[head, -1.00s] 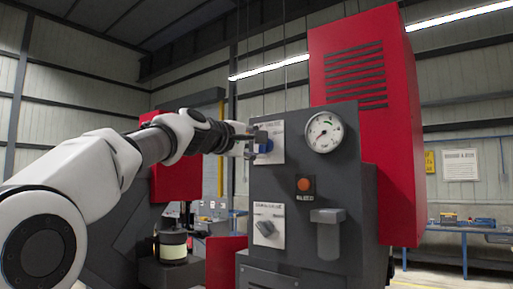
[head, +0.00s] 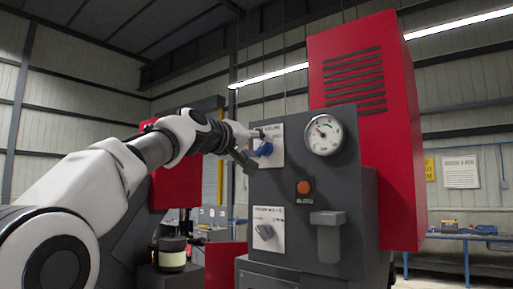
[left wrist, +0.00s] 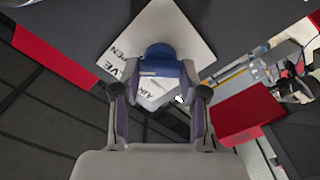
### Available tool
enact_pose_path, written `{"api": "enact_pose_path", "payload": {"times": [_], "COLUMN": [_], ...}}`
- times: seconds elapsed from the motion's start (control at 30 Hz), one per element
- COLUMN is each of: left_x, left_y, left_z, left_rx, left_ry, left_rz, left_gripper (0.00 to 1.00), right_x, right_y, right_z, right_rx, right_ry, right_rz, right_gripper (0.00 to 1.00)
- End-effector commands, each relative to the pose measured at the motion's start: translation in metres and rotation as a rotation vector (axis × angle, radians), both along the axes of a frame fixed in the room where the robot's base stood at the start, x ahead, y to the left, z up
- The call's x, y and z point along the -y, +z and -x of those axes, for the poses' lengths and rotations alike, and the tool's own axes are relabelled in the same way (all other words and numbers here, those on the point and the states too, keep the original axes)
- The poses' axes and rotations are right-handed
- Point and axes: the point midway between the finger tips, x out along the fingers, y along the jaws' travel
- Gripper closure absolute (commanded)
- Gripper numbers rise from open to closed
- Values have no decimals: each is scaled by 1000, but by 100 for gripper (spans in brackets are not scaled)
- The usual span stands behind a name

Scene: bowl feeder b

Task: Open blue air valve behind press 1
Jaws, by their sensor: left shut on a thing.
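The blue air valve handle (head: 265,149) sticks out from a white label plate (head: 275,139) at the upper left of the grey control panel. My left gripper (head: 252,148) is at the handle and looks tilted, one finger above and one below. In the left wrist view the blue handle (left wrist: 160,60) sits between the two fingers of my left gripper (left wrist: 160,92), which is shut on it. The plate behind is turned in that view, with parts of its lettering showing. My right gripper is not in view.
The panel carries a round gauge (head: 323,135), an orange button (head: 304,187) and a lower plate with a grey knob (head: 265,231). A red cabinet (head: 365,130) stands behind. A blue workbench (head: 465,240) is at the far right.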

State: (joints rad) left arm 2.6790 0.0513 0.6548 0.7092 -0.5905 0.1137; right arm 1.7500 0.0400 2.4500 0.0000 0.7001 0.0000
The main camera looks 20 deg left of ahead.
Motion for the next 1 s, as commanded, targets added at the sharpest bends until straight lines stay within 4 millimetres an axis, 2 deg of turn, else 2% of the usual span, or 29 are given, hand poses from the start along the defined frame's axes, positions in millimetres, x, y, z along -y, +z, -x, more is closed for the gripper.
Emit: {"api": "enact_pose_path", "payload": {"times": [0.03, 0.43, 0.47, 0.5, 0.53, 0.87, 1.0], "left_x": [-1, -1, -1, -1, 0, -1, -5], "left_y": [5, 4, 4, 4, 4, 1, 2], "left_z": [1, 1, 1, 1, 1, 2, 13], "left_rx": [11, 13, 13, 13, 11, 6, 6], "left_ry": [3, 3, 3, 3, 3, 1, 1], "left_rz": [-2, -10, -10, -10, -11, -11, -10], "left_gripper": [92, 92, 54, 40, 32, 32, 32], "right_x": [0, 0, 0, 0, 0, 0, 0], "right_y": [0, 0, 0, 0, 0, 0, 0], "right_z": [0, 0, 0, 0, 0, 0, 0], "right_rx": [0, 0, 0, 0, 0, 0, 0], "right_ry": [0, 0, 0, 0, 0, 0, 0], "right_rz": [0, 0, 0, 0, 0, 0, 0], "right_gripper": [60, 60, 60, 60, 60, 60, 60]}}
